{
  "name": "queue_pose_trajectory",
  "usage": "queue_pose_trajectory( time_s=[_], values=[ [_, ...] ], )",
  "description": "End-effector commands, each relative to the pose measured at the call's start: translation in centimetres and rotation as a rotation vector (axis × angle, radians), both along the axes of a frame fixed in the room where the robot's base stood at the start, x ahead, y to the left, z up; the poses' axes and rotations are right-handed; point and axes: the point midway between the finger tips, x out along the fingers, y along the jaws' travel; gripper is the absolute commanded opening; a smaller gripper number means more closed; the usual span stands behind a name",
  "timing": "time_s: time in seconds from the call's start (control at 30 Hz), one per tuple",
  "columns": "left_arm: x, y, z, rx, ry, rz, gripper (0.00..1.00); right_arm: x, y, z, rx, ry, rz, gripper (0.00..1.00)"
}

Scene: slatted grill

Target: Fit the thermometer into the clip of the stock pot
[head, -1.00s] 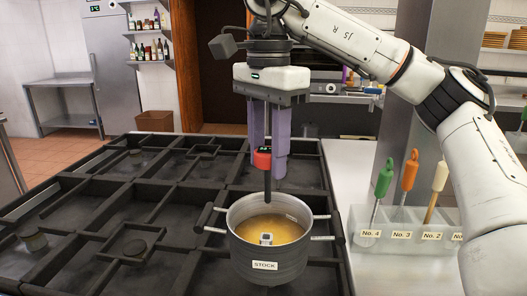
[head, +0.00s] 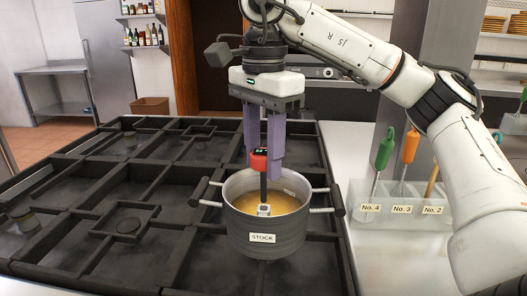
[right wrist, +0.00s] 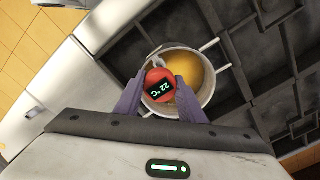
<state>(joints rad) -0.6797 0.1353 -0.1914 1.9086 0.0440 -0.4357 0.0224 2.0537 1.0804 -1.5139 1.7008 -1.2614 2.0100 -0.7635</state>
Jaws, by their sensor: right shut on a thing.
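The thermometer (head: 259,160) has a red head and a dark probe pointing down. Its display reads 22°C in the right wrist view (right wrist: 160,88). My right gripper (head: 265,163), with purple fingers, is shut on the red head and holds it upright above the pot. The grey stock pot (head: 262,232), labelled STOCK, holds yellow-orange liquid. The small pale clip (head: 264,210) is at the pot's near inside wall. The probe's lower end meets the clip in the head view; I cannot tell whether it is inside it. My left gripper is not in view.
The pot stands on the black slatted grill (head: 60,225), with side handles sticking out left and right. To the right, a clear rack (head: 385,213) holds tools with green and orange handles, labelled No. 4, No. 3 and No. 2. The grill left of the pot is mostly free.

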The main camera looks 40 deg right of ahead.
Motion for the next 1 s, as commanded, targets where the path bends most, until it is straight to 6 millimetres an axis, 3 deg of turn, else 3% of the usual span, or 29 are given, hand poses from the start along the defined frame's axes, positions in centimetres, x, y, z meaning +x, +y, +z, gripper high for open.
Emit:
queue_pose_trajectory(
  time_s=[1.0],
  values=[
    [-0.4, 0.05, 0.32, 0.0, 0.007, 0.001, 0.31, -0.03, -0.01, -0.14, 0.0, 0.0, -0.001, 0.12]
  ],
)
